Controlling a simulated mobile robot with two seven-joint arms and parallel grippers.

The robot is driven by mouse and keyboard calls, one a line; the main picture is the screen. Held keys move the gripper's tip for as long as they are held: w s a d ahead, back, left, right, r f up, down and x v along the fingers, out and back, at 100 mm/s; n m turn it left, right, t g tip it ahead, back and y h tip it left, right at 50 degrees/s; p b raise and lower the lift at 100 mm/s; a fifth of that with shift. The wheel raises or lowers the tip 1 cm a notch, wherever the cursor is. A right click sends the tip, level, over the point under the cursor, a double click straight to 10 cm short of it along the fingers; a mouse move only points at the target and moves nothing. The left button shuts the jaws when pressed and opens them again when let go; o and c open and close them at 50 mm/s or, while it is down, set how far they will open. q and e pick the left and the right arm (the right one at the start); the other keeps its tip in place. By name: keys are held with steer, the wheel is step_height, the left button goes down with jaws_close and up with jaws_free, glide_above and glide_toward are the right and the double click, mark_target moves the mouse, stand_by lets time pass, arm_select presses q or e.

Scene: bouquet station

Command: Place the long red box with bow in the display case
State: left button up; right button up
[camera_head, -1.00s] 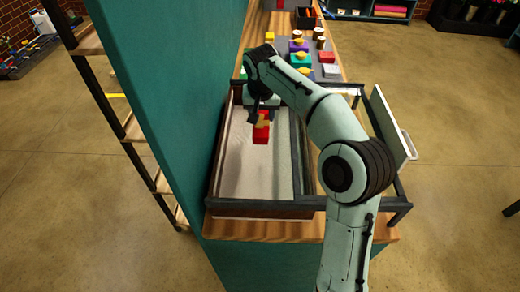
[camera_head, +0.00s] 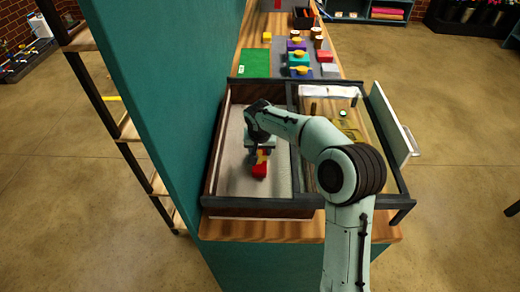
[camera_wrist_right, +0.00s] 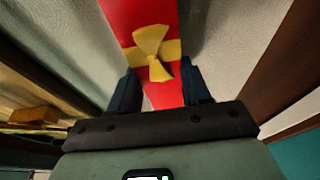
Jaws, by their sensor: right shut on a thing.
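The long red box (camera_head: 260,171) with a yellow bow (camera_wrist_right: 153,52) is in my right gripper (camera_head: 262,151). The right gripper is shut on it, with its two dark fingers (camera_wrist_right: 158,92) on either side just behind the bow. The box is within the left compartment of the display case (camera_head: 255,202), over its pale sandy floor. I cannot tell whether the box touches that floor. My forearm and wrist hide part of the case. My left gripper is not in view.
The case's right compartment, behind a divider (camera_head: 296,150), holds a yellowish item (camera_head: 347,125). A white panel (camera_head: 391,122) stands open on the right. A teal wall (camera_head: 180,110) runs close on the left. Several coloured boxes, including a teal one (camera_head: 298,60), lie beyond the case.

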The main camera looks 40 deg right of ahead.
steer(key=o, duration=0.7)
steer(key=shift+f, duration=0.15)
steer(key=o, duration=0.4)
steer(key=shift+o, duration=0.2)
steer(key=shift+a+r, duration=0.1)
steer(key=shift+r, duration=0.55)
steer(key=v, duration=1.1)
steer(key=shift+p, duration=0.3)
steer(key=shift+s, duration=0.1)
